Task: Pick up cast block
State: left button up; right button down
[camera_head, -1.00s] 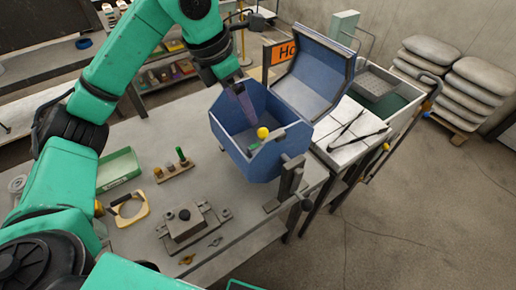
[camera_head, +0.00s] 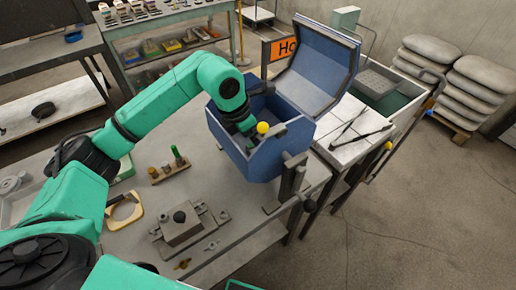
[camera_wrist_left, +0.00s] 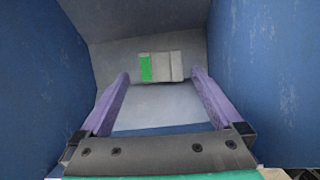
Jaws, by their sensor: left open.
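The cast block (camera_wrist_left: 172,66), pale grey with a green end on its left, lies on the floor of the blue box (camera_wrist_left: 258,60). My left gripper (camera_wrist_left: 161,80) is open inside the box, its two purple fingers pointing at the block. The block shows between the fingertips in the wrist view, and the gap to it is hard to judge. In the head view the blue box (camera_head: 268,166) stands open on the table, and my left forearm reaches down into it, hiding the fingers. My right gripper is not in view.
The box's lid (camera_head: 318,62) stands raised behind it. A yellow ball knob (camera_head: 263,128) sits at the box's front rim. A grey mould (camera_head: 182,224) and a yellow-handled tool (camera_head: 124,210) lie on the table. Tongs (camera_head: 358,136) lie to the right.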

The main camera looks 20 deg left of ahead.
pick_arm(q)
jog(key=p+x, duration=0.1)
jog(key=x, duration=0.2)
jog(key=shift+d+f, duration=0.15)
jog(key=shift+f, duration=0.1)
jog(key=c, duration=1.5)
jog(key=shift+c, duration=0.2)
jog(key=shift+r, duration=0.1)
